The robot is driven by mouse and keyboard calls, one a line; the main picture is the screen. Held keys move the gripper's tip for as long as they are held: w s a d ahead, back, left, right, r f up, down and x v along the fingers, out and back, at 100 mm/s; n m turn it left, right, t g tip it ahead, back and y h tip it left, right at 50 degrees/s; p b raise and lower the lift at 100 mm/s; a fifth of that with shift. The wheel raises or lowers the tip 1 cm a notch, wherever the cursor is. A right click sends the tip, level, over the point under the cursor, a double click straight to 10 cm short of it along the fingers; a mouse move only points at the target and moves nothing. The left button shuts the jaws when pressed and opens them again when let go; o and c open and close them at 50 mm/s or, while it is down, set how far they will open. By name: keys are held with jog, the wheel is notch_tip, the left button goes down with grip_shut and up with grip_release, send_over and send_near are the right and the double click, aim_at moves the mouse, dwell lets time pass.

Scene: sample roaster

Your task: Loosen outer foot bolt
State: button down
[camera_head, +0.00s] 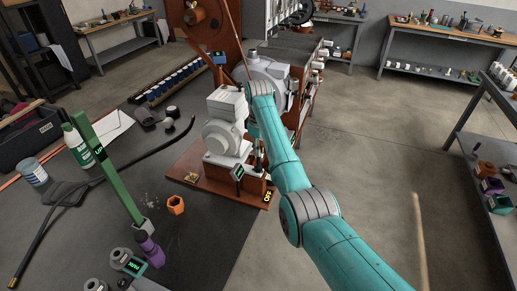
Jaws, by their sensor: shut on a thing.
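A pale grey motor-like machine (222,132) stands on a reddish-brown base plate (215,190) at the picture's middle. My teal arm reaches in from the lower right, and its wrist is over the plate's right part. My gripper (259,156) shows only as a small dark shape beneath the wrist, low beside the machine. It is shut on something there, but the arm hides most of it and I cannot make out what. I cannot pick out the outer foot bolt. A dark tag (238,171) and an "OFF" label (267,196) are close to the gripper.
A shelf (480,150) stands at right. The floor (380,130) between is mostly clear.

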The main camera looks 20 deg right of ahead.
jog(key=shift+n, duration=0.5)
jog(key=n, duration=0.3)
jog(key=shift+n, duration=0.3)
jog(key=shift+n, duration=2.1)
